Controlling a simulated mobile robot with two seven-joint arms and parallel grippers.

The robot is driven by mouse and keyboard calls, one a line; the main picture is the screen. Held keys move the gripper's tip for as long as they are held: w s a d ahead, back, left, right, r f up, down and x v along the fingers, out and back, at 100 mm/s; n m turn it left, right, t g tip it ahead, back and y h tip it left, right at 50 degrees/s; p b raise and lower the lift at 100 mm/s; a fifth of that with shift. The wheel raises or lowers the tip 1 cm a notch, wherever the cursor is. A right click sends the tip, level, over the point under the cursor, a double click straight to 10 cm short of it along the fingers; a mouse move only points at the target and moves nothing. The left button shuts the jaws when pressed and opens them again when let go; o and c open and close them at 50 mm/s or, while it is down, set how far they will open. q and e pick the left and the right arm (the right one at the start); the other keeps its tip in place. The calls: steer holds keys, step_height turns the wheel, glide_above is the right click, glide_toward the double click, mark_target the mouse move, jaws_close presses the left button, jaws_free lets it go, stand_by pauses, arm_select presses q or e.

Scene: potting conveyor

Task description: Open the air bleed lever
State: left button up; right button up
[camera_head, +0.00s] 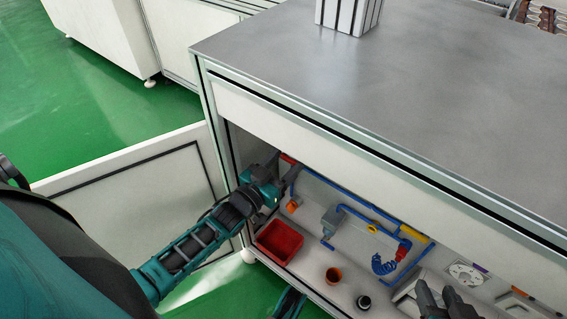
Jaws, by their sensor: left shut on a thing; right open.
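My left gripper (283,168) reaches into the open cabinet at its upper left. It is shut at a small red lever (288,158) by the left end of the blue pipe (345,194). The dark fingers hide most of this lever, which appears to be the air bleed lever. A yellow part (372,229) sits on the pipe to the right, and a red fitting (403,249) is further right. My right gripper (441,298) is open at the bottom right, in front of the cabinet and away from the pipes.
The grey worktop (390,95) overhangs the opening. The white door (130,195) stands open at left.

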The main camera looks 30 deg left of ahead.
arm_select(q)
steer(key=shift+r, duration=0.1)
arm_select(e)
steer(key=shift+s+r, duration=0.1)
arm_select(q)
steer(key=a+n, duration=0.1)
steer(key=n, duration=0.5)
steer(key=a+n+p, duration=0.1)
steer(key=n, duration=0.5)
steer(key=r+n+p, duration=0.1)
steer(key=n, duration=0.5)
steer(key=shift+w+a+r, duration=0.1)
steer(key=shift+w+a, duration=0.1)
steer(key=shift+a, duration=0.2)
arm_select(e)
steer(key=shift+s+d+r, duration=0.1)
steer(key=shift+d+r, duration=0.2)
steer(key=shift+r, duration=0.35)
arm_select(q)
steer(key=o, duration=1.1)
steer(key=shift+c, duration=0.2)
arm_select(e)
steer(key=shift+f, duration=0.15)
